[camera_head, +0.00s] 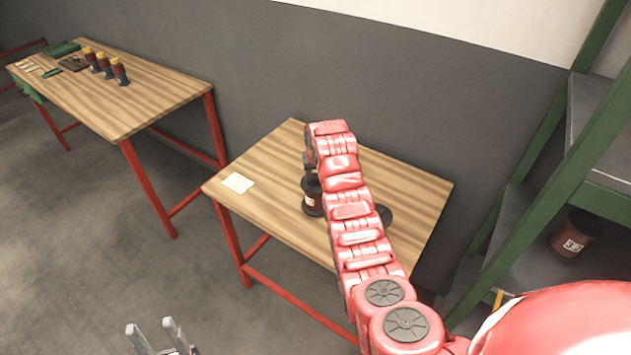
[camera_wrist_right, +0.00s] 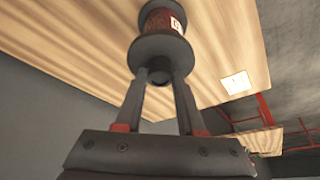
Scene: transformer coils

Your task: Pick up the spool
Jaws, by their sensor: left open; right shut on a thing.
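The spool (camera_head: 313,203) is dark red with black flanges and a white label, and it is upright at the near table. In the right wrist view the spool (camera_wrist_right: 163,20) extends past the fingertips. My right gripper (camera_head: 310,170) is at its top, partly hidden by my right arm; the wrist view shows its two fingers (camera_wrist_right: 160,76) shut on the dark top end of the spool. I cannot tell whether the spool touches the tabletop. My left gripper (camera_head: 152,327) is open and empty, low at the left, away from the table.
The wooden table (camera_head: 270,180) holds a white paper (camera_head: 238,183) and a dark round piece (camera_head: 384,214) beside my arm. A second table (camera_head: 150,95) at the left carries several small coils. A green shelf (camera_head: 545,190) with another red spool (camera_head: 571,238) stands at the right.

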